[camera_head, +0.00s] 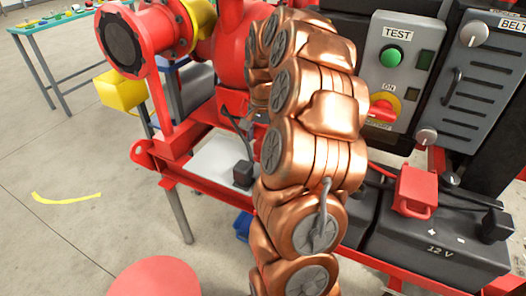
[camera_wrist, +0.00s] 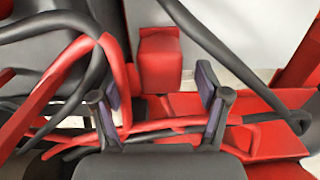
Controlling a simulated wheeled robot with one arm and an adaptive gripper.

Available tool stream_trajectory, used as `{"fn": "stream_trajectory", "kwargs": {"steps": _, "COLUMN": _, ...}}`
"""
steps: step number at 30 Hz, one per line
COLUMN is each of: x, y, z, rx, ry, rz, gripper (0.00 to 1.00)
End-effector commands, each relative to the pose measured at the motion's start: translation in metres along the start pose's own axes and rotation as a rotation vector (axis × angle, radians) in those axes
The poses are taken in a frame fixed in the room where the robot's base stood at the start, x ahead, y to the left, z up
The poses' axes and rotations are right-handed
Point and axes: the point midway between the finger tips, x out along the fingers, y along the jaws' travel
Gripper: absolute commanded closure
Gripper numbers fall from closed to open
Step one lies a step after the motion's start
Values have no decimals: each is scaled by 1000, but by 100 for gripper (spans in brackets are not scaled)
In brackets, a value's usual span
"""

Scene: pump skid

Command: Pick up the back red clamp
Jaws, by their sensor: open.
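A red clamp (camera_head: 415,190) sits on top of the black 12 V battery (camera_head: 430,246) at the right in the head view. In the wrist view a boxy red piece (camera_wrist: 160,58) stands upright beyond and between my fingertips; it looks like a red clamp, but I cannot tell whether it is the back one. My gripper (camera_wrist: 160,105) is open, with its two dark fingers apart and nothing clearly held between them. In the head view my copper-coloured arm hides the gripper and whatever lies behind it.
Red and black cables (camera_wrist: 60,90) cross the wrist view near the left finger. Red skid rails (camera_head: 205,185) run below the arm. A control panel (camera_head: 395,70) with a green button and red-yellow switch stands behind the battery. Open floor (camera_head: 60,220) lies at the left.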

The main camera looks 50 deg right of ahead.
Motion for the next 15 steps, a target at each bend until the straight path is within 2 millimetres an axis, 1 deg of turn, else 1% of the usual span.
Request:
{"fn": "stream_trajectory", "kwargs": {"steps": 1, "x": 6, "y": 1, "z": 1, "rx": 0, "ry": -3, "rz": 2, "gripper": 25}}
{"fn": "stream_trajectory", "kwargs": {"steps": 3, "x": 11, "y": 0, "z": 1, "rx": 0, "ry": -2, "rz": 1, "gripper": 25}}
{"fn": "stream_trajectory", "kwargs": {"steps": 10, "x": 11, "y": 0, "z": 0, "rx": 0, "ry": 1, "rz": -1, "gripper": 26}}
{"fn": "stream_trajectory", "kwargs": {"steps": 15, "x": 11, "y": 0, "z": 0, "rx": -1, "ry": 1, "rz": -1, "gripper": 44}}
